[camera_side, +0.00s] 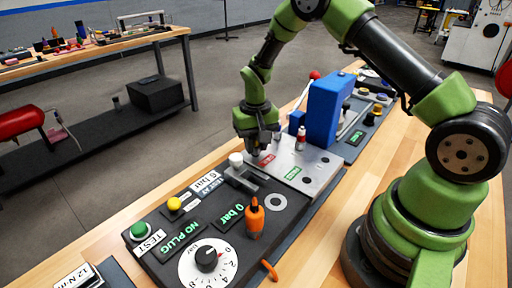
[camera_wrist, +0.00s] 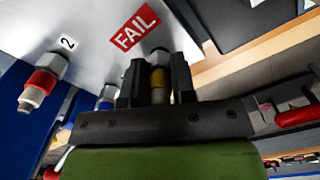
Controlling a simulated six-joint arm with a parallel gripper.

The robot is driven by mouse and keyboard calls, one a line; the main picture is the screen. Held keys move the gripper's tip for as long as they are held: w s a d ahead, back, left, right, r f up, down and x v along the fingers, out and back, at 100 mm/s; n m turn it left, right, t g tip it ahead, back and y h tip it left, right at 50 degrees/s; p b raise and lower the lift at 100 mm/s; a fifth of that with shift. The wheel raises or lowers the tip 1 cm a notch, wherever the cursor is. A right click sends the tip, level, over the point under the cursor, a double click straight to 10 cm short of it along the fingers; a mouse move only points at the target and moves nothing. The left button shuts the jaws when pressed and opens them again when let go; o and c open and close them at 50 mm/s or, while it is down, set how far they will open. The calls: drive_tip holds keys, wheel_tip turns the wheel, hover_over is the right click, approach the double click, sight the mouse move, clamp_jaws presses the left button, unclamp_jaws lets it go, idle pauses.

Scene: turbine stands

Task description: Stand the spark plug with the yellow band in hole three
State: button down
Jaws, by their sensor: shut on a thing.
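The spark plug with the yellow band (camera_wrist: 158,84) is between the two dark fingers of my gripper (camera_wrist: 157,90) in the wrist view. My gripper is shut on it, and its metal hex end is at the pale metal plate (camera_wrist: 98,22), beside the red FAIL label. I cannot tell whether it sits in a hole. In the side view my gripper (camera_side: 262,148) points down at the left back edge of the plate (camera_side: 315,165), and the plug is mostly hidden. No hole marked three can be read.
A red-banded plug (camera_side: 301,138) stands on the plate; in the wrist view it (camera_wrist: 40,84) is by label 2. A blue-banded plug (camera_wrist: 106,97) is near it. A tall blue block (camera_side: 325,108) stands behind. The dark test panel (camera_side: 165,245) with dial and buttons lies in front.

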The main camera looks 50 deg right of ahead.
drive_tip(key=shift+r, duration=0.35)
drive_tip(key=shift+r, duration=2)
drive_tip(key=shift+r, duration=0.4)
wheel_tip(320, 180, up, 7)
drive_tip(key=s+d, duration=0.5)
drive_tip(key=s, duration=0.3)
drive_tip(key=s+d, duration=0.4)
drive_tip(key=s, duration=0.3)
drive_tip(key=shift+w+f, duration=0.2)
drive_tip(key=shift+f, duration=4.6)
